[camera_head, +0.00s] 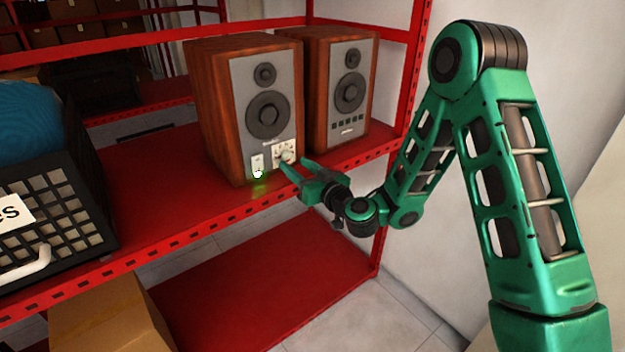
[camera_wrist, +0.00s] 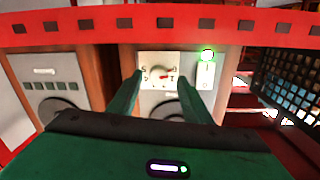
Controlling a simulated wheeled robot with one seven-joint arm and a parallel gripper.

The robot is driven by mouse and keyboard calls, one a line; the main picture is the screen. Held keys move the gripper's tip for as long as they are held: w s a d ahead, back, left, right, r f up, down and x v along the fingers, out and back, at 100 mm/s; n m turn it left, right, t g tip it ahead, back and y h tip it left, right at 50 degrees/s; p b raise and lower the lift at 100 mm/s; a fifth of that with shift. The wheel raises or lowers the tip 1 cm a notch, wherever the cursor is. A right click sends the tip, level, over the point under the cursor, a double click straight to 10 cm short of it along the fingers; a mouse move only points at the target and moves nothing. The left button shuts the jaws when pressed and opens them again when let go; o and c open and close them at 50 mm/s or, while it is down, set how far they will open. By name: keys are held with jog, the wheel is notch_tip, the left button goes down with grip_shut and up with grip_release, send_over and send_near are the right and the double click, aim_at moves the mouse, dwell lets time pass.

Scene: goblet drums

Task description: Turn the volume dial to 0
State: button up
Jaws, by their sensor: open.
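The volume dial (camera_head: 287,156) is a small pale knob on a white panel, low on the front of the left wooden speaker (camera_head: 220,110). In the wrist view, which is upside down, the dial (camera_wrist: 160,73) has a red mark and sits on a panel with printed markings. My gripper (camera_head: 295,167) is open in front of that panel. In the wrist view my gripper's two green fingers (camera_wrist: 158,85) stand on either side of the dial, with a gap to each side. I cannot tell whether the fingertips reach the dial's depth.
A white switch plate (camera_head: 257,164) with a green glow sits beside the dial panel. A second speaker (camera_head: 342,90) stands to the right. Both are on a red shelf (camera_head: 150,200) with a raised front edge. A black crate (camera_head: 60,215) stands at the left.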

jog(key=v, duration=0.7)
jog(key=shift+d, duration=0.2)
dwell(0.6)
dwell(0.3)
